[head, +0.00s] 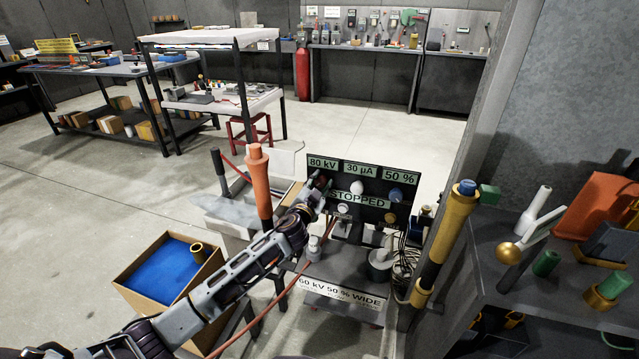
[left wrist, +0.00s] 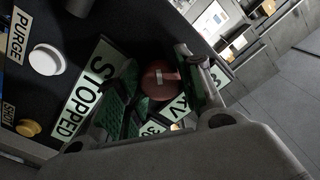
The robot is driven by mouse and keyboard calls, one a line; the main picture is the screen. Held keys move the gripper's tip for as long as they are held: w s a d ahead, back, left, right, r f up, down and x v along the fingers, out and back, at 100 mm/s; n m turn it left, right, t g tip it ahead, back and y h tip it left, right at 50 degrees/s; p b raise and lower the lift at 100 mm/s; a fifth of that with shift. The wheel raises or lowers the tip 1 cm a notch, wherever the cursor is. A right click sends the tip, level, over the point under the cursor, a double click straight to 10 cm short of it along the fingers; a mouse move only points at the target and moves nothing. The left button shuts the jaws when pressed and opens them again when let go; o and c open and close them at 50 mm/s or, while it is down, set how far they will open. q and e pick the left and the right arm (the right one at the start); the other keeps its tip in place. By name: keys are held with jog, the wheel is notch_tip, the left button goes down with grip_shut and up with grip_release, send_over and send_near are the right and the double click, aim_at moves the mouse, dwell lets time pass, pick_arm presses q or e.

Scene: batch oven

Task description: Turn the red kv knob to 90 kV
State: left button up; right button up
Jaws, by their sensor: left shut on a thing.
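The dark control panel (head: 375,178) stands at the centre right of the head view. Its displays read 80 kV (head: 323,163), 30 µA (head: 360,169) and 50 % (head: 400,176), with STOPPED (head: 358,198) below. My left gripper (head: 318,186) is at the panel's left side, under the kV display, and mostly hides the knob there. In the left wrist view the red kv knob (left wrist: 158,80) sits between the green-padded fingers, and the gripper is shut on it. A light line marks the knob's face. My right gripper is not in view.
A white knob (head: 357,187) and a blue knob (head: 396,194) sit right of my left gripper. A placard (head: 340,295) reads 60 kV 50 % WIDE. An orange-topped post (head: 260,185) stands close left of my arm. A blue-lined box (head: 165,268) is on the floor.

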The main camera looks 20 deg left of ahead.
pick_arm(q)
jog(key=shift+m+p, duration=0.7)
jog(key=shift+m, duration=1.5)
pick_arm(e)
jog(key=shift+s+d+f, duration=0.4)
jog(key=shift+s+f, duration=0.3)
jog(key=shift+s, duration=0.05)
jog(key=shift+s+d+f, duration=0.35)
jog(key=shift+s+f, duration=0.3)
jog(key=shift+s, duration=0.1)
pick_arm(q)
jog(key=o, duration=1)
jog(key=shift+o, duration=0.2)
jog(key=shift+s, duration=0.15)
jog(key=s, duration=1.1)
jog(key=shift+s+a, duration=0.2)
jog(key=shift+s, duration=0.15)
